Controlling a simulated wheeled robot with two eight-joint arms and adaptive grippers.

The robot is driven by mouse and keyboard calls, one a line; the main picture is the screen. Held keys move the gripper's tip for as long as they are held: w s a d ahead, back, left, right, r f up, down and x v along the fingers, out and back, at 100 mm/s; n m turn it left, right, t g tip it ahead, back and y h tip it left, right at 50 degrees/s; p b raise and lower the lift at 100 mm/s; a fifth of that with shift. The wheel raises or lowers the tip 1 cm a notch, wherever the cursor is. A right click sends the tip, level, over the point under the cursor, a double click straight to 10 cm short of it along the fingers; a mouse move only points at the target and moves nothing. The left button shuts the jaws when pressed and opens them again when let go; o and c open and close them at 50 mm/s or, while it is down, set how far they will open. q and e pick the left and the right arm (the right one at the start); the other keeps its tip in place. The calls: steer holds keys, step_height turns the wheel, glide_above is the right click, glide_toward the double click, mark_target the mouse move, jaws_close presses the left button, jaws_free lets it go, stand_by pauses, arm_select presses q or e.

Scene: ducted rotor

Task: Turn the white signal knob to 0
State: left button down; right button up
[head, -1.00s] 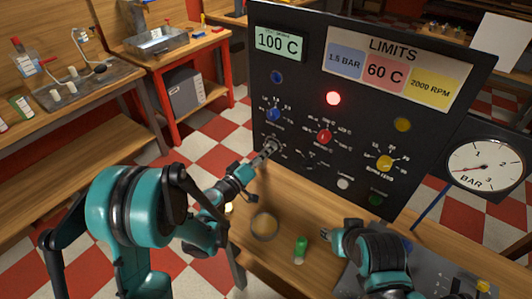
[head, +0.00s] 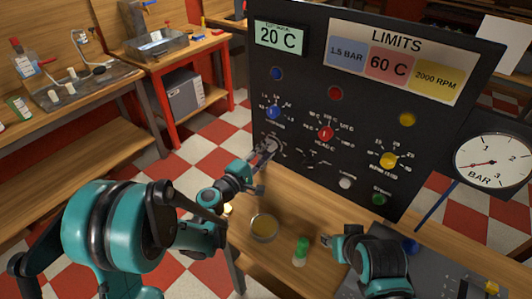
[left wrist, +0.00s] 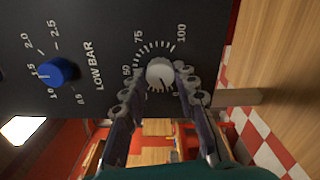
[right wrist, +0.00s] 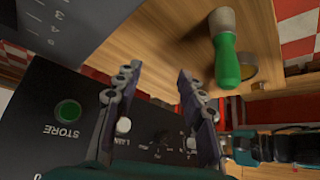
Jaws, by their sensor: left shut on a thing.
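The white signal knob (left wrist: 160,73) is on the black panel, with 50, 75 and 100 printed around it in the left wrist view. My left gripper (left wrist: 157,88) has one finger on each side of it and is shut on it. In the head view my left gripper (head: 268,149) covers most of the knob. Its 0 mark is not readable. My right gripper (head: 328,241) is near the table, away from the knob; in the right wrist view its fingers (right wrist: 158,80) are apart and empty.
The panel holds a blue knob (head: 273,113), a red knob (head: 326,133), a yellow knob (head: 388,160), a white button (head: 345,183) and a green button (head: 379,200). The display (head: 278,37) reads 20 C. A green-handled thing (head: 302,248) and a round dish (head: 264,228) are on the table.

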arm_select(q)
steer(key=shift+n, duration=0.7)
steer(key=c, duration=1.2)
jaws_free()
steer(key=v, duration=1.2)
